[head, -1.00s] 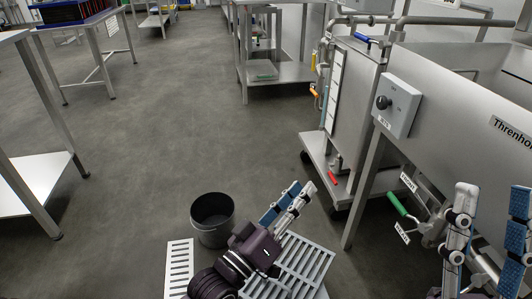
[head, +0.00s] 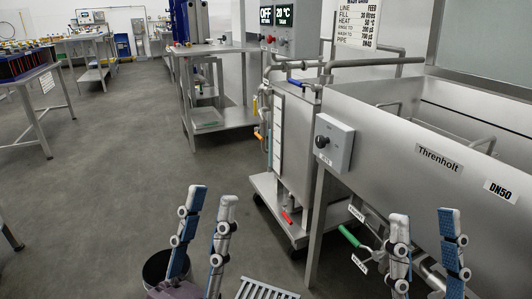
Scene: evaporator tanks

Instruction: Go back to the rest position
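My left gripper (head: 213,196) points up at the lower middle of the head view. Its two blue-padded fingers stand apart with nothing between them. My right gripper (head: 424,216) is at the lower right, in front of the Threnholt tank (head: 390,140). Its fingers are also apart and empty. The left gripper partly hides a dark bucket (head: 154,268) on the floor.
A grey control box with a black knob (head: 321,142) is on the tank's left end. A green-handled valve (head: 349,236) sits below the tank. A wheeled steel cabinet (head: 292,140) stands left of it. A slatted grate (head: 262,290) lies low. Open floor (head: 110,150) spreads left.

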